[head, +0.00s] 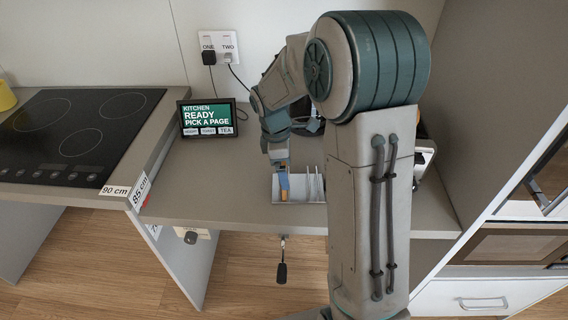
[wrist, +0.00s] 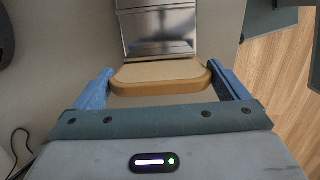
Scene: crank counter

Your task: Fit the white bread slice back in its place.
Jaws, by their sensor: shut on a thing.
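My gripper (head: 281,168) is over the counter, at the left part of a pale slotted rack (head: 300,199). In the wrist view, its two blue fingers (wrist: 160,88) are shut on the left and right edges of a bread slice (wrist: 160,72). The slice has a pale tan face and a brown crust. In the head view a small brown part of the slice (head: 284,188) shows below the fingertips. A shiny metal plate (wrist: 160,30) lies just beyond the slice in the wrist view. I cannot tell whether the slice touches the rack.
Thin upright dividers (head: 314,184) stand in the rack's right part. A kitchen screen (head: 207,118) stands at the back left, beside a black cooktop (head: 75,125). My arm hides much of the counter's right side. The counter (head: 225,190) left of the rack is clear.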

